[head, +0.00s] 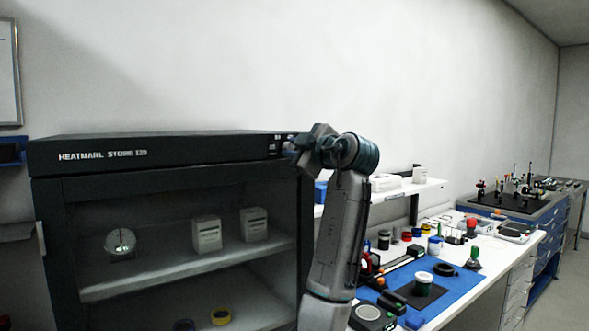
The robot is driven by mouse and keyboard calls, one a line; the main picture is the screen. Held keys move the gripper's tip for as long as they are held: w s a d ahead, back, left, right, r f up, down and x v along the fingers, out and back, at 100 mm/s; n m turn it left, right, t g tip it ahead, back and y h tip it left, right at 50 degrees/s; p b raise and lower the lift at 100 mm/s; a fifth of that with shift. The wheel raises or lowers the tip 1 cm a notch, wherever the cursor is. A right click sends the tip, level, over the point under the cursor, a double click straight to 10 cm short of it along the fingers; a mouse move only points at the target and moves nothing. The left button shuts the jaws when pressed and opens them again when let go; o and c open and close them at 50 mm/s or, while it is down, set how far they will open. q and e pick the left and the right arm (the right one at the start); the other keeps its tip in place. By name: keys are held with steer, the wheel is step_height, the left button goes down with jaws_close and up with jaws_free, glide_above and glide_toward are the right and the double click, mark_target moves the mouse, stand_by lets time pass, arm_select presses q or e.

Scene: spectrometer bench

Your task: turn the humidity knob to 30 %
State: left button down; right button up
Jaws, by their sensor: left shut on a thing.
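A dark cabinet (200,143) labelled "HEATMARL STORE 120" stands at the left, with a control panel (274,145) at the right end of its top band. My left gripper (291,148) is at that panel, shut on the humidity knob. The knob is hidden behind the gripper, so its pointer and setting cannot be read. A round dial gauge (120,241) with a red needle stands on the shelf inside, too small to read. My right gripper is not in view.
The shelf (150,281) also holds two pale boxes (207,235). Tape rolls (221,316) lie below. To the right, a white bench with a blue mat (455,286) bears jars and tools. The wall above the cabinet is clear.

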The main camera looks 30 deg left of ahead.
arm_select(q)
steer(key=shift+f+n+b, duration=0.15)
steer(key=shift+n+b, duration=0.55)
steer(key=shift+n, duration=0.1)
steer(key=shift+n+b, duration=0.75)
steer(key=shift+n, duration=0.35)
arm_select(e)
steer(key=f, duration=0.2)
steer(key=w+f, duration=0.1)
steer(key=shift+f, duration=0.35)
arm_select(q)
steer(key=shift+n, duration=0.3)
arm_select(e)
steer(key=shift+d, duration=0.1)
arm_select(q)
steer(key=c, duration=1.3)
jaws_free()
steer(key=shift+o, duration=0.2)
